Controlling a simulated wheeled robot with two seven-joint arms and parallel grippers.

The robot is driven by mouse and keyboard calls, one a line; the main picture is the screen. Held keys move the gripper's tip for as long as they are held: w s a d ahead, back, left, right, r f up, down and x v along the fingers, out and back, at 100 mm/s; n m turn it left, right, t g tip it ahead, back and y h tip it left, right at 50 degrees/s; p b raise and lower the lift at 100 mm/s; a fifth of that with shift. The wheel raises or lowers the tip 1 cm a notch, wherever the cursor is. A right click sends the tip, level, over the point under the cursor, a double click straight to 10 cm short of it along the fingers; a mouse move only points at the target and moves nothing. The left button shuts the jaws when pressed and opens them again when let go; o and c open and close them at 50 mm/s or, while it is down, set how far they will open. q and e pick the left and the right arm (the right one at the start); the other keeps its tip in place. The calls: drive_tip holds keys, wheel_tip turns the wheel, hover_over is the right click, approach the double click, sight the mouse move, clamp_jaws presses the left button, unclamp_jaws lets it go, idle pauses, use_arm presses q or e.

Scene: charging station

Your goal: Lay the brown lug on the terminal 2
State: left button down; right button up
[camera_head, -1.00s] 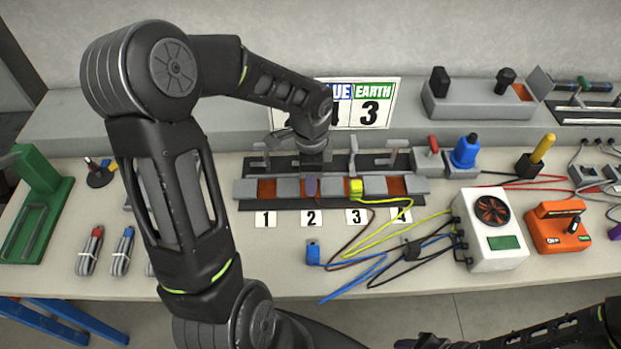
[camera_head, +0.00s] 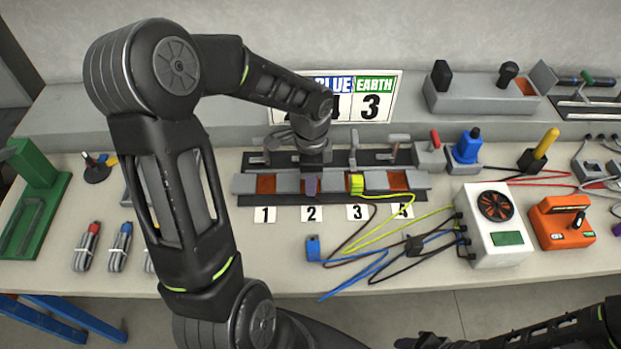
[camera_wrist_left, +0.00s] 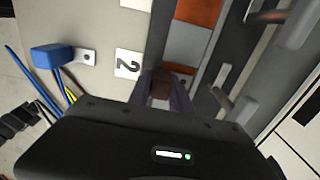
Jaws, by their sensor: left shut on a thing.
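My left gripper (camera_head: 311,187) points down over the terminal row at the label 2. It is shut on the brown lug (camera_wrist_left: 160,88), which shows only in small part between the fingers in the left wrist view. Terminal 2 (camera_wrist_left: 180,68) shows as a narrow orange strip beside the fingers; the rest is hidden. I cannot tell whether the lug touches it. The white label 2 (camera_head: 312,214) lies in front, and also shows in the left wrist view (camera_wrist_left: 128,63). Part of my right arm is at the bottom right; its gripper state is unclear.
A yellow-green lug (camera_head: 356,184) sits at terminal 3. Terminals 1 (camera_head: 266,184) and 4 (camera_head: 398,180) are bare orange. A blue lug (camera_head: 313,248) and a black lug (camera_head: 413,245) lie in front, with wires to the white fan box (camera_head: 495,228).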

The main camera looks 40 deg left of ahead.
use_arm(q)
drive_tip(key=shift+f+b, duration=0.35)
drive_tip(key=shift+f, duration=0.25)
drive_tip(key=c, duration=1.1)
unclamp_jaws()
wheel_tip(320, 180, up, 8)
drive_tip(key=shift+f, duration=0.1)
